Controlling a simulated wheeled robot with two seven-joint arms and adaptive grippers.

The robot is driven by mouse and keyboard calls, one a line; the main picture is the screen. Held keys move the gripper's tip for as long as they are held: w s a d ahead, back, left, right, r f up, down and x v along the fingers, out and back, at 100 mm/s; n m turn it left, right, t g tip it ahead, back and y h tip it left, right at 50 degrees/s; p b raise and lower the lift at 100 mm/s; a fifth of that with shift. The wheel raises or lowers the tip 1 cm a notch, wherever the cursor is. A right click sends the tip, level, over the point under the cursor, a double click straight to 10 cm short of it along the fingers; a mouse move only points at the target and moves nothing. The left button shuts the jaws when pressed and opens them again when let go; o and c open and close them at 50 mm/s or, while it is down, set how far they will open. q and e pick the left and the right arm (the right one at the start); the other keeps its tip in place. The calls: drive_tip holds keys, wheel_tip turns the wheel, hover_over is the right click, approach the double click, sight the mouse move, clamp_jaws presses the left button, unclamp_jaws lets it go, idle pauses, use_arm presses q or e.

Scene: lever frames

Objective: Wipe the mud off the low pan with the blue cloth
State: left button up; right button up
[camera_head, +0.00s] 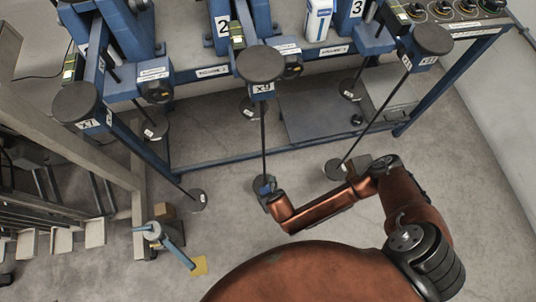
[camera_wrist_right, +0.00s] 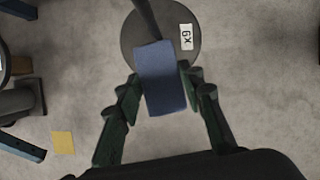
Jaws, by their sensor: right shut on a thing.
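My right gripper (camera_head: 270,199) reaches down at the foot of the middle lever, marked X9. It is shut on the blue cloth (camera_wrist_right: 162,78), with a green finger on each side in the right wrist view. The cloth lies across the near part of the round grey low pan (camera_wrist_right: 170,20) in that view, hiding that part. I cannot tell whether cloth and pan touch. The pan's bare part looks grey, with a white X9 label; no mud is distinguishable there. In the head view the cloth (camera_head: 262,184) mostly covers the pan. My left gripper is not in view.
Rods run down from upper discs X7 (camera_head: 81,102), X9 (camera_head: 260,64) and X8 (camera_head: 432,39). Other low pans are at left (camera_head: 197,200) and right (camera_head: 335,169). A blue bench frame (camera_head: 230,156) stands behind. A yellow patch (camera_head: 199,266) lies on open floor.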

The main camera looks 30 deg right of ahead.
drive_tip(key=shift+f, duration=0.35)
idle(0.4)
drive_tip(key=shift+d, duration=0.15)
drive_tip(key=shift+s+d+p, duration=0.2)
drive_tip(key=shift+d+p, duration=0.35)
drive_tip(key=shift+p, duration=0.1)
drive_tip(key=shift+a, duration=0.15)
drive_tip(key=shift+w+a, duration=0.2)
drive_tip(key=shift+a, duration=0.45)
drive_tip(key=shift+w+a, duration=0.15)
drive_tip(key=shift+a, duration=0.45)
drive_tip(key=shift+d, duration=0.1)
drive_tip(key=shift+s+d+p, duration=0.2)
drive_tip(key=shift+d+p, duration=0.25)
drive_tip(key=shift+d, duration=0.25)
drive_tip(key=shift+s+d+p, duration=0.2)
drive_tip(key=shift+d+p, duration=0.2)
drive_tip(key=shift+d, duration=0.25)
drive_tip(key=shift+a, duration=0.15)
drive_tip(key=shift+w+a, duration=0.2)
drive_tip(key=shift+a, duration=0.45)
drive_tip(key=shift+w+a, duration=0.15)
drive_tip(key=shift+a, duration=0.5)
